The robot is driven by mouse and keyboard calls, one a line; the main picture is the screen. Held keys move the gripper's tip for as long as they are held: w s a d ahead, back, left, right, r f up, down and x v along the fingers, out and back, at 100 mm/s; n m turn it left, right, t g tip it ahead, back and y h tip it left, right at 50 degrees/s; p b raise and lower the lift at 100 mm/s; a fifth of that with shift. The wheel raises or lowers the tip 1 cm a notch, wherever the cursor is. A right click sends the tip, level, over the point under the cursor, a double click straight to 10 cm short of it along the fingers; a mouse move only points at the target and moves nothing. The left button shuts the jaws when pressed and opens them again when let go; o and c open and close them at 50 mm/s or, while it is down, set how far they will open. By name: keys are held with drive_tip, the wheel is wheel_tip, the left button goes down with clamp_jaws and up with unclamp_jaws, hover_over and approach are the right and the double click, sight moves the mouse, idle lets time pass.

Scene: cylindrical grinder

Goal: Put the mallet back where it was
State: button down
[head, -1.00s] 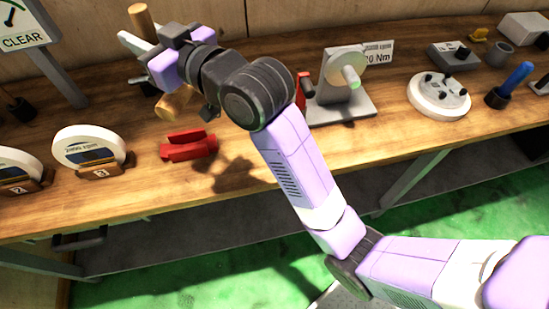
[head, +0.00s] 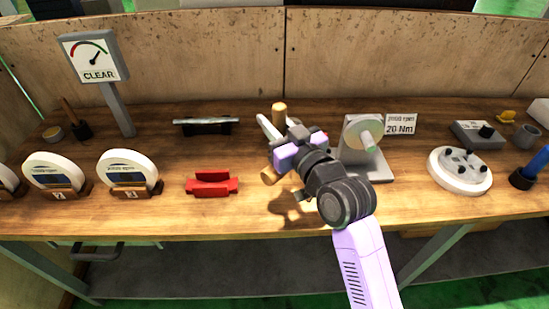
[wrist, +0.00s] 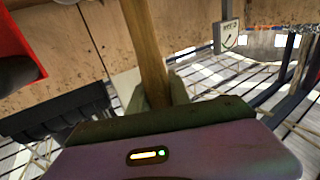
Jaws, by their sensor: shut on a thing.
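The mallet (head: 279,109) shows as pieces of pale wood above and below my gripper (head: 277,138) in the head view. My gripper is shut on it and holds it above the bench, left of the grinding wheel stand. In the wrist view the wooden shaft (wrist: 147,45) runs from the top edge down between the fingers. The middle of the mallet is hidden by the gripper. A red holder (head: 212,184) stands empty on the bench, left of and nearer than the gripper.
A black rest (head: 205,127) with a metal bar is behind the red holder. White numbered discs (head: 128,172) stand at the left. A wheel stand (head: 362,165) is close on the gripper's right. A white round plate (head: 458,170) lies further right. Bare bench (head: 265,210) shows in front.

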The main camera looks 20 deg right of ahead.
wheel_tip(320, 180, down, 10)
drive_tip(key=b, duration=0.1)
drive_tip(key=shift+f, duration=0.15)
drive_tip(key=shift+f+b, duration=0.2)
drive_tip(key=shift+b, duration=0.1)
drive_tip(key=c, duration=1.2)
unclamp_jaws()
drive_tip(key=shift+r, duration=0.1)
drive_tip(key=shift+s+d+b, duration=0.3)
drive_tip(key=shift+s+b, duration=0.25)
drive_tip(key=shift+s, duration=1.4)
drive_tip(key=shift+s+d+b, duration=0.3)
drive_tip(key=shift+s+b, duration=0.25)
drive_tip(key=shift+s, duration=1.45)
drive_tip(key=shift+s+d+b, duration=0.3)
drive_tip(key=shift+s+b, duration=0.25)
drive_tip(key=shift+s, duration=1.4)
